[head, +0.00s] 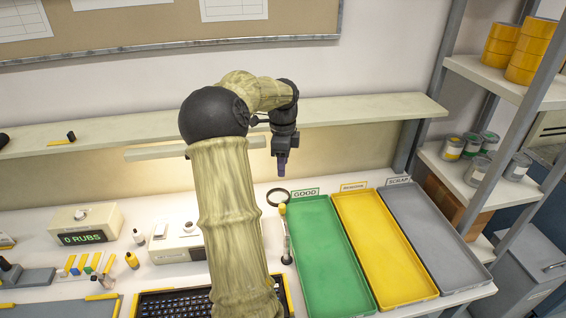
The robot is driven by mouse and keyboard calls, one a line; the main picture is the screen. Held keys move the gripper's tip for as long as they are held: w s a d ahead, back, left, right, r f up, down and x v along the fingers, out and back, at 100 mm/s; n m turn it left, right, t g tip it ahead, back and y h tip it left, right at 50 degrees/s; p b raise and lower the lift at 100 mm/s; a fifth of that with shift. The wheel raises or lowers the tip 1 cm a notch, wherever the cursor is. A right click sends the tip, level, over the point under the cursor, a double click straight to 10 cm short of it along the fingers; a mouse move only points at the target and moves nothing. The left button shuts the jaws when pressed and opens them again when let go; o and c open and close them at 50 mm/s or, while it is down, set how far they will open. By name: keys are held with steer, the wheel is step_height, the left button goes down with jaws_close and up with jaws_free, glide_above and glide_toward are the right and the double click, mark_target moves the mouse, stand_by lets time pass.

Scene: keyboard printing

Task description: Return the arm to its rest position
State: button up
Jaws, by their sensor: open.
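My arm rises from the front middle of the bench in the head view and bends over to the right at the top. My gripper (282,165) points down over the back of the bench, to the left of the green tray and above a magnifying ring. It is open and holds nothing that I can see. The fingertips are small and dark purple in this view, and the gap between them is hard to make out.
Empty green (318,250), yellow (385,250) and grey (440,235) trays lie at right. A keyboard (170,303) is partly hidden behind my arm. A shelf (370,110) runs along the wall behind my gripper.

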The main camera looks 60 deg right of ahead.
stand_by(0.4)
steer(key=w+a+f+n, duration=0.1)
steer(key=w+a+n, duration=0.3)
steer(key=a, duration=0.5)
steer(key=w+a+f+n+t, duration=0.1)
steer(key=w+a+f+n, duration=0.1)
steer(key=a+n, duration=0.6)
steer(key=w+a+f+n, duration=0.1)
steer(key=w+a+n, duration=0.25)
steer(key=a, duration=0.55)
steer(key=s+a+f+n, duration=0.1)
steer(key=s+a+n, duration=0.2)
steer(key=a+n, duration=0.5)
steer(key=s+a+f+n+t, duration=0.1)
steer(key=s+a+n, duration=0.2)
steer(key=a+n, duration=0.4)
steer(key=a, duration=0.5)
steer(key=shift+s+a+n+t, duration=0.15)
steer(key=shift+s+n+t, duration=0.15)
steer(key=shift+s+n, duration=0.05)
steer(key=shift+c, duration=0.2)
